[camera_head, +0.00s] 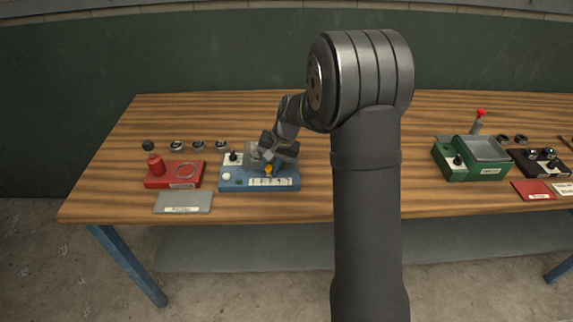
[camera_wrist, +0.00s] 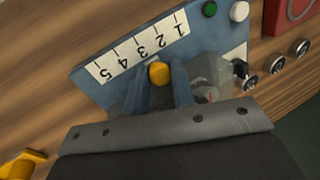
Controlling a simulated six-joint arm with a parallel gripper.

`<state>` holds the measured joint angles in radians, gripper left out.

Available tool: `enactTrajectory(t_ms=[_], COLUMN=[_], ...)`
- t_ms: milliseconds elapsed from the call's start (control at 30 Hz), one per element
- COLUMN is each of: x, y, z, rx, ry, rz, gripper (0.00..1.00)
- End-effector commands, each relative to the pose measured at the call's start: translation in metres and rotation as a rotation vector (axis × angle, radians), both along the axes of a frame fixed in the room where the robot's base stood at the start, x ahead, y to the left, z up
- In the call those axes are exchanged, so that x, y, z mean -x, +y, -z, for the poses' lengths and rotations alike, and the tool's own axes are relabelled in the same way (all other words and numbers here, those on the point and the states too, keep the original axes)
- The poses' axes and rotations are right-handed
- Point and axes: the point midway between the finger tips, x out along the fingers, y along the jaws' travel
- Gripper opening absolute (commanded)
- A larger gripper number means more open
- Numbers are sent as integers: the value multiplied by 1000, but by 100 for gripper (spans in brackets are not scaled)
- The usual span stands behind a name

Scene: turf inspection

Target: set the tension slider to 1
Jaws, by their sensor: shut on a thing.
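The blue tension unit (camera_head: 232,185) stands on the bench, left of centre in the head view. It also shows in the wrist view (camera_wrist: 92,88). Its white scale strip (camera_wrist: 137,47) carries the numbers 1 to 5, upside down in the wrist view, with 1 at the right end. The yellow slider knob (camera_wrist: 159,73) is beside the strip, roughly level with 3. It shows as a small orange spot in the head view (camera_head: 268,170). My gripper (camera_wrist: 160,88) is shut on the knob, with a finger on each side. The slot under the fingers is mostly hidden.
The unit also has a green button (camera_wrist: 209,9), a white button (camera_wrist: 239,11) and a black toggle (camera_head: 233,156). A red device (camera_head: 160,180) and grey plate (camera_head: 183,203) are at left. A green box (camera_head: 470,160) stands at right. A yellow object (camera_wrist: 22,165) is in the wrist view's lower-left corner.

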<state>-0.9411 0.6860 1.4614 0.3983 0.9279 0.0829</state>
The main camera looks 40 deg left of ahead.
Motion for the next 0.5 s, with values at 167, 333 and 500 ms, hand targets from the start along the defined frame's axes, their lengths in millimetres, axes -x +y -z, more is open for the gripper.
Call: enactTrajectory(t_ms=[167,333,500], x=[28,36,37], y=[28,37,38], z=[0,0,0], rx=[0,-1,-2], ry=[0,0,0], rz=[-3,0,0], gripper=[0,0,0])
